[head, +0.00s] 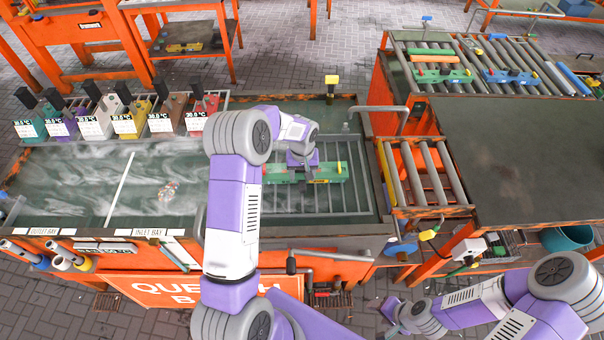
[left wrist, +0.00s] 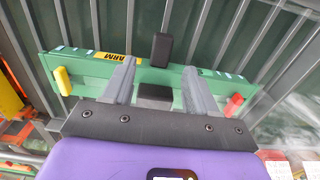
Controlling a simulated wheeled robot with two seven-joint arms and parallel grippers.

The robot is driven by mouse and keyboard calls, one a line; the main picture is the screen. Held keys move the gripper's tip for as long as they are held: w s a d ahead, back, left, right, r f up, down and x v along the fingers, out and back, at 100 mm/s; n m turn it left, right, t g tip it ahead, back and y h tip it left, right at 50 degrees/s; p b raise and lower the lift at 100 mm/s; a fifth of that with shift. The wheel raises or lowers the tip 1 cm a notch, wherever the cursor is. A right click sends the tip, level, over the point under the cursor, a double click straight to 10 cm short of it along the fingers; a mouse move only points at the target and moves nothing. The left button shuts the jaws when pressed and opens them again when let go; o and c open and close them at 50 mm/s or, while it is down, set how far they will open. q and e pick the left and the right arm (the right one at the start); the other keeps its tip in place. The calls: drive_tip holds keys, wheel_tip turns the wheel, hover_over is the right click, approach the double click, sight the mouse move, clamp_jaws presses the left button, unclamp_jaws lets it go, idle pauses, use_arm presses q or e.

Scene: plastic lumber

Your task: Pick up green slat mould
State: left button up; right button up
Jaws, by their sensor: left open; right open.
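The green slat mould (head: 328,173) lies on the metal rack at the right end of the quench bath. In the left wrist view the mould (left wrist: 77,70) spans the picture, with a yellow "WARM" label, a yellow peg at left, a red peg at right and a black upright handle (left wrist: 162,50) in the middle. My left gripper (head: 301,168) is over the mould, partly hiding it. Its open fingers (left wrist: 160,72) are spread either side of the handle; I cannot tell whether they touch the mould. My right gripper (head: 388,318) is low near the bottom edge, away from the mould.
The quench bath holds cloudy water (head: 70,180) left of the rack. Several coloured moulds with temperature tags (head: 128,122) stand along its back edge. A short roller conveyor (head: 420,172) and a dark table (head: 520,155) are at right. A roller rack (head: 480,65) holds other slat moulds.

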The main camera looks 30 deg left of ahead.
sight(302, 183)
use_arm(q)
wheel_tip(302, 183, down, 4)
drive_tip(key=shift+s+d+f, duration=0.1)
drive_tip(key=shift+s+f, duration=0.05)
drive_tip(key=shift+f, duration=0.1)
drive_tip(key=shift+c, duration=0.3)
clamp_jaws()
idle(1.0)
drive_tip(key=shift+r, duration=0.2)
